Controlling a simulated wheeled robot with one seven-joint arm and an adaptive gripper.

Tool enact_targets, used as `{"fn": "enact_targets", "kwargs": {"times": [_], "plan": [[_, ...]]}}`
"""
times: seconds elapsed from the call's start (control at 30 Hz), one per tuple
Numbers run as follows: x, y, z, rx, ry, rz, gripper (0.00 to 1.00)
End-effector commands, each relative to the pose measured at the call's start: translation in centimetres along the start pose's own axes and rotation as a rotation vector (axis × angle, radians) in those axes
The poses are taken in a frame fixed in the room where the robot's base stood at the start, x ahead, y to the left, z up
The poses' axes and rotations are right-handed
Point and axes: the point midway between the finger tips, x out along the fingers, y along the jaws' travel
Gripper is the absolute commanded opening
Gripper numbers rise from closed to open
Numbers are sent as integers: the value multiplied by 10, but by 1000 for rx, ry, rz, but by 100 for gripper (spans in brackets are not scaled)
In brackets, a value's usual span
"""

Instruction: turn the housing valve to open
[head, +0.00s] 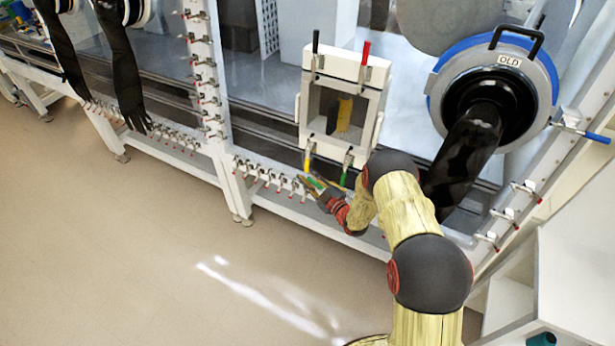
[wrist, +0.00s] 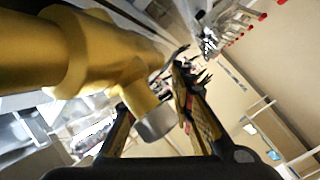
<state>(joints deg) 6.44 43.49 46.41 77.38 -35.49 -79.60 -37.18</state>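The white housing (head: 341,69) is a square frame with a dark window and a yellow piece inside. Levers with black, red, yellow and green grips stand at its corners, the yellow lever (head: 308,157) and green-gripped lever (head: 346,165) at the bottom. I cannot tell which part is the valve. My gripper (head: 313,183) is just below the housing, close to the yellow lever; contact is unclear. In the wrist view, my gripper's fingers (wrist: 155,105) are apart. A large yellow body with a grey round end (wrist: 155,121) shows close by, partly between them.
A round blue-ringed port (head: 440,75) marked OLD, with a black glove (head: 463,160), is right of the housing. A blue handle (head: 594,136) juts out beside it. Several small red-tipped valves (head: 265,176) line the front rail. The floor (head: 150,250) is clear.

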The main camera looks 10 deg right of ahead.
Motion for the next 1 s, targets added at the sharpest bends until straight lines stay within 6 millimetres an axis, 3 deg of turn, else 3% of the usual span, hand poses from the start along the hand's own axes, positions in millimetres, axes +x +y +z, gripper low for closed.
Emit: {"fn": "enact_targets", "kwargs": {"times": [0.37, 1.0], "plan": [[0, 0, 0, 0, 0, 0, 0], [0, 0, 0, 0, -1, 0, 0]]}}
